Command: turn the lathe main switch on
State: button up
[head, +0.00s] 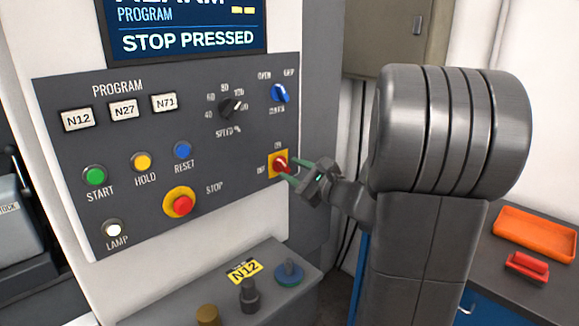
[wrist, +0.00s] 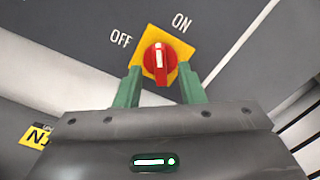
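The main switch is a red rotary knob (head: 280,163) on a yellow plate at the panel's lower right. In the wrist view the knob (wrist: 159,60) has a white mark pointing straight up, between the OFF label (wrist: 121,39) at upper left and the ON label (wrist: 181,23) at upper right. My gripper (head: 291,171) is open in front of the switch. In the wrist view its green fingers lie left and right of the knob's lower part, with visible gaps on both sides. How deep the fingertips reach along the knob is unclear.
The grey panel (head: 90,200) also bears a red stop button (head: 182,205), several coloured buttons and two dials. A lower console (head: 215,290) with knobs juts out below. An orange tray (head: 535,233) and a red object (head: 527,266) lie on a bench at right.

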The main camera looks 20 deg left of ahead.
jog(key=shift+x, duration=1.1)
grip_shut()
jog(key=shift+m+p, duration=0.3)
jog(key=m+p, duration=0.1)
jog(key=m, duration=0.2)
jog(key=shift+r+p, duration=0.15)
jog(key=shift+p, duration=0.25)
jog(key=shift+w+m+p, duration=0.1)
jog(key=shift+m+p, duration=0.75)
jog(key=shift+m, duration=0.65)
